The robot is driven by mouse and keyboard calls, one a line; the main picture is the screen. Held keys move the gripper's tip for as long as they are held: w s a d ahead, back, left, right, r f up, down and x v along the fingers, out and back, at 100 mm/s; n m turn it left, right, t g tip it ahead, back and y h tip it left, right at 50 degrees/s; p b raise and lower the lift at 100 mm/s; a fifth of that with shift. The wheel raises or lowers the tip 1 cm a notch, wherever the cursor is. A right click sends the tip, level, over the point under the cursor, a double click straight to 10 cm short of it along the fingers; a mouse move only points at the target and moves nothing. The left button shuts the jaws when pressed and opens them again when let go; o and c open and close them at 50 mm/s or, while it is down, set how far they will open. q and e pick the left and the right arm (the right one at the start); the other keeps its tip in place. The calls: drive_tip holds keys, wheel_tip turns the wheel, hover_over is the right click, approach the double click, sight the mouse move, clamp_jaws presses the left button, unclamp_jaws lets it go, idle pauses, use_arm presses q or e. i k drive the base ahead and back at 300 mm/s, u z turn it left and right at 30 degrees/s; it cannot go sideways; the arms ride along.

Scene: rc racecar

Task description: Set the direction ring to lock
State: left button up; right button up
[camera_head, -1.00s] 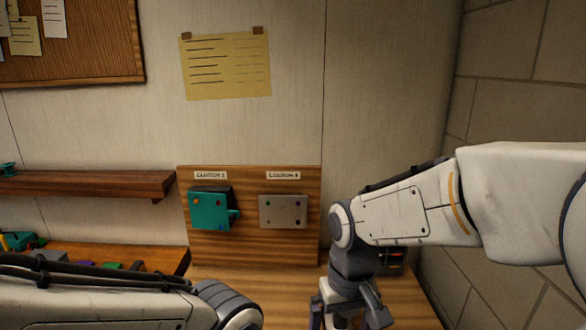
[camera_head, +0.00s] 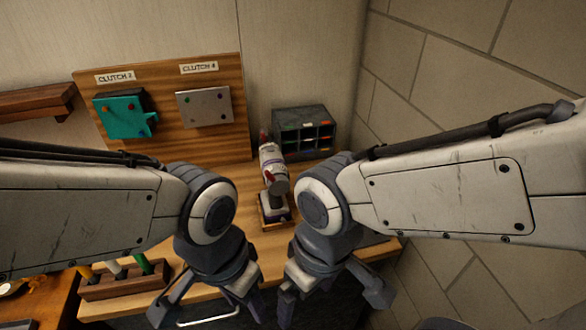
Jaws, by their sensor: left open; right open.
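A white and grey power tool with red parts (camera_head: 272,168), which looks like a cordless driver, stands upright on a small wooden holder (camera_head: 277,225) on the bench. Its direction ring is too small to tell apart, so its setting cannot be read. My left gripper (camera_head: 208,308) is open and empty, low in the picture, to the left of and nearer than the tool. My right gripper (camera_head: 334,302) is open and empty, to the right of and nearer than the tool. Neither gripper touches the tool.
A wooden board behind the bench (camera_head: 230,240) bears a teal clutch block (camera_head: 122,116) and a grey plate (camera_head: 205,107). A dark compartment organizer (camera_head: 303,132) stands behind the tool. A wooden rack with colored handles (camera_head: 125,280) is at front left. A brick wall (camera_head: 450,90) bounds the right.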

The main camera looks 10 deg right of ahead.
sight(280, 184)
drive_tip(key=z, duration=1.4)
drive_tip(key=k, duration=0.75)
drive_tip(key=u, duration=1.05)
drive_tip(key=i, duration=0.5)
drive_tip(key=u, duration=0.05)
